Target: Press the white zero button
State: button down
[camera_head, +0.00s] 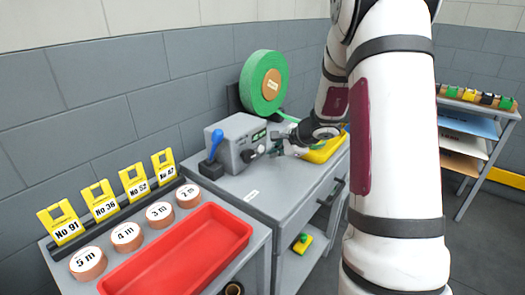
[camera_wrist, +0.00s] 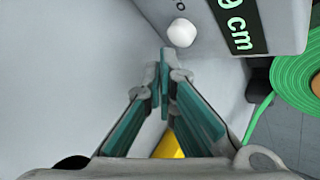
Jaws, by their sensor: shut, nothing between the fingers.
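The white zero button (camera_wrist: 181,32) is a rounded white knob on the grey face of the machine (camera_head: 225,128), beside a display (camera_wrist: 240,25) reading "9 cm" in part. A small round mark shows just above the button in the wrist view. My gripper (camera_wrist: 165,62) has its fingertips together with nothing between them. In the wrist view the tips lie just below the button in the picture; I cannot tell whether they touch it. In the head view my gripper (camera_head: 278,146) is close to the machine's front, right of its dark knob (camera_head: 248,156).
A blue-handled lever (camera_head: 214,143) stands at the machine's left. A green reel (camera_head: 264,85) rises behind it. A red tray (camera_head: 180,252), several labelled rolls and yellow number tags occupy the left table. A shelf rack stands far right.

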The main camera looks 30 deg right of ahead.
jog(key=shift+w, duration=0.1)
jog(key=shift+w+a, duration=0.15)
jog(key=shift+w, duration=0.2)
jog(key=shift+w+a+b, duration=0.2)
jog(key=shift+w+b, duration=0.15)
jog(key=shift+w, duration=0.1)
dwell(1.2)
jog(key=shift+s, duration=0.1)
jog(key=shift+s+d+b, duration=0.3)
jog(key=shift+s+b, duration=0.1)
jog(key=shift+s, duration=0.4)
jog(key=shift+s+d+b, duration=0.25)
jog(key=shift+s+d, duration=0.05)
jog(key=shift+s, duration=0.5)
jog(key=shift+s+d+b, duration=0.25)
jog(key=shift+s, duration=0.5)
jog(key=shift+s+d+b, duration=0.25)
jog(key=shift+s+d, duration=0.05)
jog(key=shift+s, duration=0.5)
